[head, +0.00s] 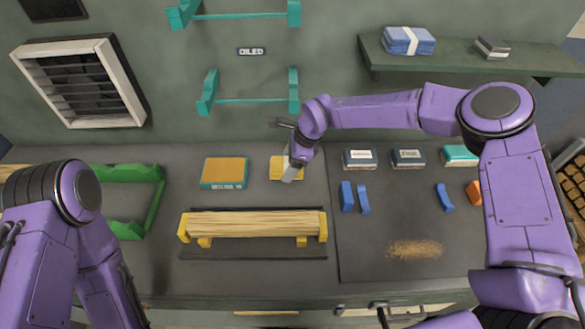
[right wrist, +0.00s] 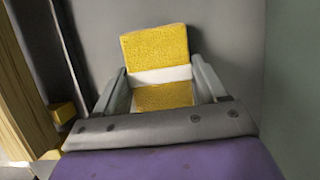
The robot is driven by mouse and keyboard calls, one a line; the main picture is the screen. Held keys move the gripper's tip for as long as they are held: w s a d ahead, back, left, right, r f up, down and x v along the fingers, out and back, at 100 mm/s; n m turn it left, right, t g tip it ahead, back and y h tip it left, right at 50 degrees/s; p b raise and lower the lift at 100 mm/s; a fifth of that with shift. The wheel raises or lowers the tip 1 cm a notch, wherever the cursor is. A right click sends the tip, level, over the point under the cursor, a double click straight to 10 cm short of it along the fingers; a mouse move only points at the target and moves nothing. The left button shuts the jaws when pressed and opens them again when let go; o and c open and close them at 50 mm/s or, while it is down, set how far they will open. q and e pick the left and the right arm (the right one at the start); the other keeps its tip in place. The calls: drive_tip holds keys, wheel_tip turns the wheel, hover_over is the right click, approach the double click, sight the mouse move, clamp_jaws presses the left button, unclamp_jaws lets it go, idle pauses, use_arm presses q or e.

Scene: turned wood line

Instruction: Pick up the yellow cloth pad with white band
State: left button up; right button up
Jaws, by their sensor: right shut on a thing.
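The yellow cloth pad with a white band (head: 277,168) is at the back of the bench, right of the yellow-topped teal box. In the right wrist view the pad (right wrist: 155,47) sits between the two fingers, with its white band level with them. My right gripper (head: 291,172) is shut on the pad and partly covers it in the head view. I cannot tell whether the pad touches the bench. My left arm (head: 70,215) is at the left; its gripper is out of view.
A wooden piece on yellow supports (head: 255,224) lies in front of the pad. The yellow-topped teal box (head: 225,172) is left of it. Blue blocks (head: 347,197) and labelled boxes (head: 360,159) stand to the right. A green frame (head: 150,205) is at the left.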

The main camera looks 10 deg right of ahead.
drive_tip(key=s+a+r+b, duration=0.1)
drive_tip(key=s+r+b, duration=0.5)
drive_tip(key=s+r, duration=0.5)
drive_tip(key=s, duration=0.3)
drive_tip(key=shift+a+r, duration=0.15)
drive_tip(key=shift+a, duration=0.25)
drive_tip(key=o, duration=0.3)
drive_tip(key=shift+c, duration=1)
drive_tip(key=shift+w, duration=0.1)
